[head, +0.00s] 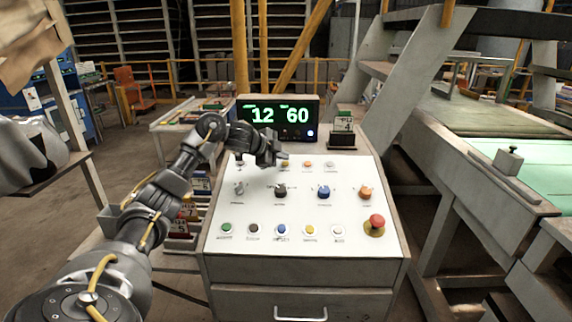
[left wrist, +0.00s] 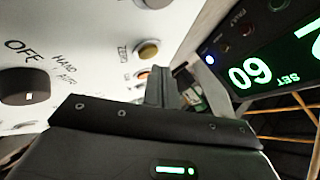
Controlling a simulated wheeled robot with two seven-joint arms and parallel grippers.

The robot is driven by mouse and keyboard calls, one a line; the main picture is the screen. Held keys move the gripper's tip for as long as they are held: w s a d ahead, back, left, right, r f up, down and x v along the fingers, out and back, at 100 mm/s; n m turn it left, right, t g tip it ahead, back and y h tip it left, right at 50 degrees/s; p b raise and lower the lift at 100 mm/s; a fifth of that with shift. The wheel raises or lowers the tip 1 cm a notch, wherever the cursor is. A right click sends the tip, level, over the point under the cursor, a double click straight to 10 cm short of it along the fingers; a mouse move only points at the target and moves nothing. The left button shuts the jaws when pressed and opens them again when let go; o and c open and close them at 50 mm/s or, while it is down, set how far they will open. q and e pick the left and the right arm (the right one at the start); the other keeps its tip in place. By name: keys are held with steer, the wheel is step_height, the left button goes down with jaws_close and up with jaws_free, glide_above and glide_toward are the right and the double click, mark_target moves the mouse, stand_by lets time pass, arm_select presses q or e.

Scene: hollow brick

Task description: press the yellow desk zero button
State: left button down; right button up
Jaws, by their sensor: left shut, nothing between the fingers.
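A yellow button (left wrist: 148,52) shows in the left wrist view on the white panel, beside a label that seems to read ZERO. In the head view the yellow button (head: 285,164) is in the panel's back row, partly hidden by my left gripper (head: 279,159). The gripper is shut and empty, low over the back of the panel. In the left wrist view its fingers (left wrist: 157,87) are close to the yellow button; I cannot tell whether they touch it. My right gripper is not in view.
The panel (head: 300,210) also bears a black knob (head: 280,191), a blue knob (head: 323,192), a red mushroom button (head: 376,224) and a front row including another yellow button (head: 310,230). Behind stands a display (head: 279,118) showing 12 and 60. A black holder (head: 342,140) stands at the panel's back right.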

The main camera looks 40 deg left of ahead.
arm_select(q)
steer(key=shift+s, duration=0.1)
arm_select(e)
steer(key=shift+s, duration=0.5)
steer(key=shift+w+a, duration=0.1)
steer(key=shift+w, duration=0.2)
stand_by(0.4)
arm_select(q)
steer(key=shift+a+f, duration=0.1)
steer(key=shift+f, duration=0.25)
steer(key=shift+f, duration=0.4)
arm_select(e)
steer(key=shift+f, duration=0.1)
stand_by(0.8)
arm_select(q)
steer(key=shift+r, duration=0.1)
steer(key=shift+r+p, duration=0.7)
steer(key=shift+p, duration=0.1)
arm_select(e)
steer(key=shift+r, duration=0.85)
arm_select(q)
steer(key=shift+r, duration=0.1)
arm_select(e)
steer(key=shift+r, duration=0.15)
